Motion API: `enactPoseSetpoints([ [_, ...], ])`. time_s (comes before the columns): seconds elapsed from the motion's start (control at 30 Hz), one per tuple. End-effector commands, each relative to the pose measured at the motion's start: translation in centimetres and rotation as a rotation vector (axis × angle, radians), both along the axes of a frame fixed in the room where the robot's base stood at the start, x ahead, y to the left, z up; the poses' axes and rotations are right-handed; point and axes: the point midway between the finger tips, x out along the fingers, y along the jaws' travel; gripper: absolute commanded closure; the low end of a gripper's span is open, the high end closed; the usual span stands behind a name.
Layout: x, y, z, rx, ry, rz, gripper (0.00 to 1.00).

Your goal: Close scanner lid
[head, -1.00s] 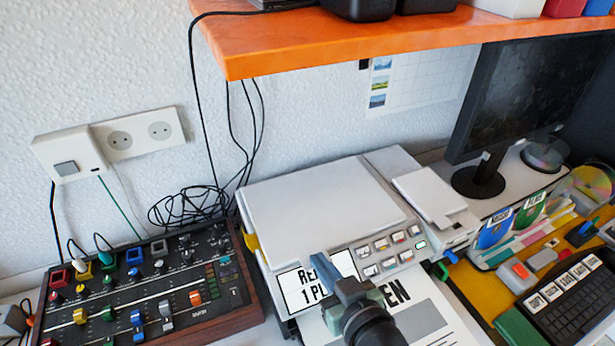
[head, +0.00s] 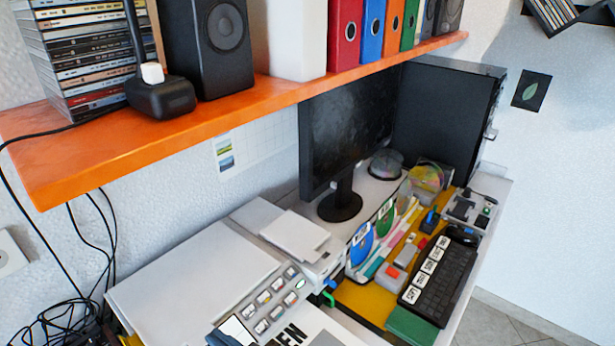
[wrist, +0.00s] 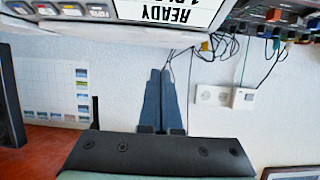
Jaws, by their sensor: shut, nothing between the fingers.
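The scanner is a white flatbed machine with a button panel (head: 262,304) along its front. Its pale lid (head: 190,285) lies flat on top in the head view, with no gap that I can make out. In the wrist view, which looks upside down, the scanner's front (wrist: 135,8) with its READY display (wrist: 172,12) shows at the top edge. My gripper (wrist: 161,74) shows there with its two blue fingers together and empty, apart from the scanner in the picture.
An orange shelf (head: 210,118) with discs, a speaker and binders overhangs the scanner. A monitor (head: 345,135), a keyboard (head: 440,280) and disc holders stand to the right. Loose black cables (head: 65,318) lie at the left. A mixer (wrist: 285,18) shows in the wrist view.

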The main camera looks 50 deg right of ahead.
Motion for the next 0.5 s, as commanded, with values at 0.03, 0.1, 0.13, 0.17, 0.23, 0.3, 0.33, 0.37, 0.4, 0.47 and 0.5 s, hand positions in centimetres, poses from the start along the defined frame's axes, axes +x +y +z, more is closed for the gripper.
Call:
enactPoseSetpoints([
  [0.03,-1.4,-0.1,0.1,-0.002,-0.001,-0.003,1.0],
  [0.1,-3.1,-0.2,0.6,-0.001,-0.001,-0.004,1.0],
  [0.13,-3.8,-0.2,0.8,-0.001,-0.001,-0.004,1.0],
  [0.17,-4.6,-0.2,0.9,-0.002,-0.001,-0.003,1.0],
  [0.23,-6.3,-0.3,1.4,-0.002,-0.001,-0.003,1.0],
  [0.3,-7.9,-0.3,1.9,-0.004,-0.002,-0.002,1.0],
  [0.33,-8.7,-0.4,2.0,-0.001,-0.001,-0.004,1.0],
  [0.37,-9.4,-0.4,2.2,-0.002,-0.002,-0.005,1.0],
  [0.4,-10.3,-0.4,2.4,-0.003,-0.002,-0.003,1.0],
  [0.47,-11.5,-0.5,2.7,-0.003,-0.002,-0.004,1.0],
  [0.5,-12.3,-0.5,2.9,-0.002,-0.002,-0.003,1.0],
])
